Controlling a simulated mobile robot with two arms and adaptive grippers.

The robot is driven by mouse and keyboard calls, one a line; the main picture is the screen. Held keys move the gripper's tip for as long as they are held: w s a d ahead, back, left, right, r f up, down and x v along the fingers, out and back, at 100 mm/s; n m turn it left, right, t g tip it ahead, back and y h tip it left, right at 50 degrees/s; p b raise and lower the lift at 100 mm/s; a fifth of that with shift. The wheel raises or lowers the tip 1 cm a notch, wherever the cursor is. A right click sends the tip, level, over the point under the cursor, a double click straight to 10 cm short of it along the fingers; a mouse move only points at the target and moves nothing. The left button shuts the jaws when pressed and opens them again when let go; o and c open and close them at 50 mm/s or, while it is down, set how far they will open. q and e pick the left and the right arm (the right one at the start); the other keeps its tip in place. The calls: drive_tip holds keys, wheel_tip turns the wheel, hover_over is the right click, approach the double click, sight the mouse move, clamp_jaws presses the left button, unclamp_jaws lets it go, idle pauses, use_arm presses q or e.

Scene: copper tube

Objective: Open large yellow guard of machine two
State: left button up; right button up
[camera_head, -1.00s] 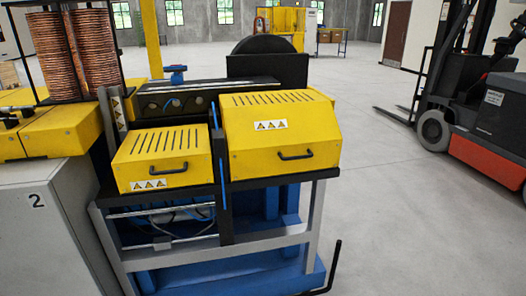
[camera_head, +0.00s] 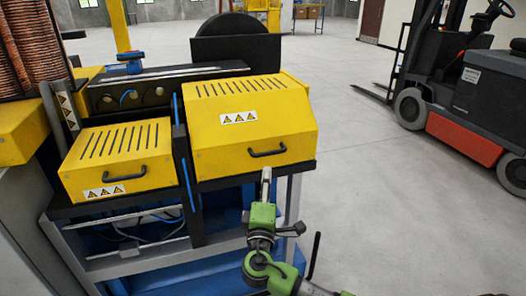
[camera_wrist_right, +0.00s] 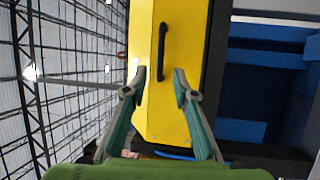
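The large yellow guard (camera_head: 250,125) of the machine is closed, with slots on top and a warning label. Its black handle (camera_head: 268,152) is on the front face. My right gripper (camera_head: 266,175) is just below and in front of the handle. In the right wrist view the gripper (camera_wrist_right: 160,80) is open, its two fingers on either side of the handle (camera_wrist_right: 162,52), which lies between and beyond the tips; I cannot tell if they touch. The right wrist view also shows the yellow guard (camera_wrist_right: 185,50). My left gripper is not in view.
A smaller yellow guard (camera_head: 118,158) with its own handle sits to the left, closed. Copper tube coils (camera_head: 25,45) stand at the far left. A forklift (camera_head: 460,95) is at the right. The floor (camera_head: 385,200) between machine and forklift is clear.

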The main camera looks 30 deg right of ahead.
sight(269, 153)
drive_tip(key=p+x, duration=0.2)
drive_tip(key=x, duration=0.9)
drive_tip(key=shift+w+d, duration=0.25)
drive_tip(key=shift+d, duration=0.05)
clamp_jaws()
